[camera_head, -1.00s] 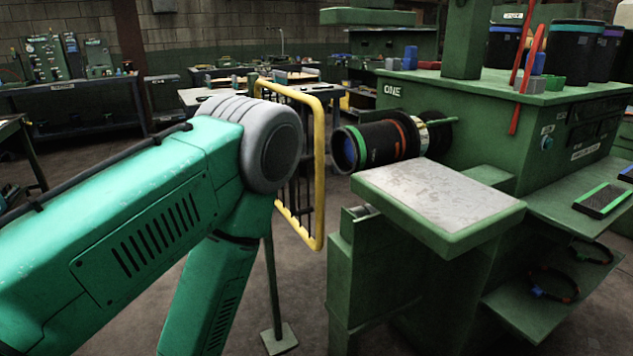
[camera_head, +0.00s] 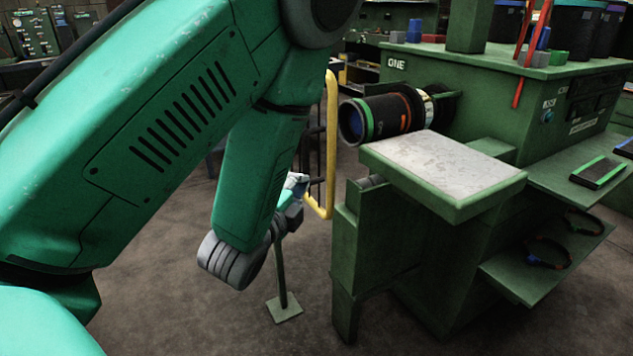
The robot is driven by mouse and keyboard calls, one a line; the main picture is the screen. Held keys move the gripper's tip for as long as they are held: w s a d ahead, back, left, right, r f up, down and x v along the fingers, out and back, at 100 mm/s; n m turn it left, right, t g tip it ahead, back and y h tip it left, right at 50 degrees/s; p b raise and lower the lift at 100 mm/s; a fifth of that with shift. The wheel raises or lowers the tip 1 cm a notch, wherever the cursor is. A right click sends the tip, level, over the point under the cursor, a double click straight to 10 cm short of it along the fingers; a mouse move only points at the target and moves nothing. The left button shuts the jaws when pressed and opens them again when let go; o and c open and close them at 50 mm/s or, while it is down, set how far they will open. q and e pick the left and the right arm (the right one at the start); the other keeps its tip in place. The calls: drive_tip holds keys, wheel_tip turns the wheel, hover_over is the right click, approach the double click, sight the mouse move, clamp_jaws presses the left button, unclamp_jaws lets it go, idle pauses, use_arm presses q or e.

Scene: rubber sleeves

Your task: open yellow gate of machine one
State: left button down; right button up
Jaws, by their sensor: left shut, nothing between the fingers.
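The yellow gate (camera_head: 331,150) stands on a green post left of machine one (camera_head: 480,90), a green machine with the label ONE. My left arm hides most of the gate; its right edge shows, swung away from the black cylinder on the machine's front. My left gripper (camera_head: 298,184) is beside the lower part of the gate, shut and empty, partly hidden by my arm. I cannot tell whether it touches the gate. My right gripper does not show.
A black cylinder (camera_head: 385,118) with coloured rings sticks out of the machine. A flat-topped green stand (camera_head: 445,170) is in front of it. Shelves (camera_head: 545,270) with small items are at the right. The gate's base plate (camera_head: 284,308) rests on the floor. Bare floor lies in front.

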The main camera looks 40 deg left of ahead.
sight(321, 160)
use_arm(q)
drive_tip(key=b+x, duration=0.3)
drive_tip(key=x, duration=0.2)
drive_tip(key=shift+w+a, duration=0.3)
drive_tip(key=shift+w, duration=0.5)
drive_tip(key=shift+a, duration=0.15)
